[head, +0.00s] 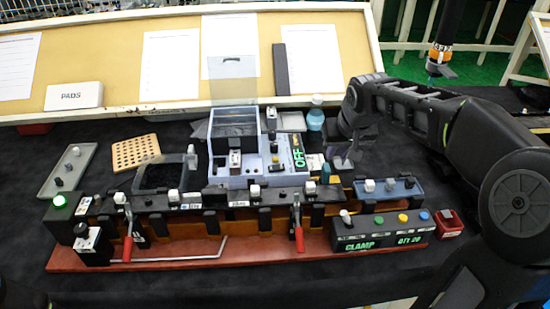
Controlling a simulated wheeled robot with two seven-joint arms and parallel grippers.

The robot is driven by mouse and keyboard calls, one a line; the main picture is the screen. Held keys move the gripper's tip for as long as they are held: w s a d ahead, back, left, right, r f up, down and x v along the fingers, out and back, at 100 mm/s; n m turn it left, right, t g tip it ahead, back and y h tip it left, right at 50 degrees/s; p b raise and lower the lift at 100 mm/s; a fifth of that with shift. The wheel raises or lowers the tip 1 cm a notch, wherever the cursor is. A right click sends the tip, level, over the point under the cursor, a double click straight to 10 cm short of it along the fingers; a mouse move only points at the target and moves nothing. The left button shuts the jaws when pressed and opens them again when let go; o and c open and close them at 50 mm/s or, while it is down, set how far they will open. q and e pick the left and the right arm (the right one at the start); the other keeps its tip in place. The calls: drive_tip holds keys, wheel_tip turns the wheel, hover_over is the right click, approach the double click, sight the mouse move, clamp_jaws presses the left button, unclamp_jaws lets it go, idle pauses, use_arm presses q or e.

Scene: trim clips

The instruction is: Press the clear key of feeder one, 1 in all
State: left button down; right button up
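A light blue feeder unit (228,177) stands at the middle back of the work area. It has a raised clear lid, a dark bin and a green display (299,158) that reads OFF. Small keys and knobs sit on its front and right side, too small to read, so I cannot tell which is the clear key. My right arm comes in from the right, and its gripper (342,156) points down just right of the display. I see no contact with a key. Its fingers are too small and dark to tell open from shut. My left gripper is not in view.
A red-based fixture (210,262) with red-handled clamps lies in front. A control box (383,232) reading CLAMP and QTY 20 stands front right, beside a small red bin (448,223). A blue bottle (316,114) stands behind my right gripper. Dark table is free at front left.

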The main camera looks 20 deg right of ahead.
clamp_jaws()
idle(1.4)
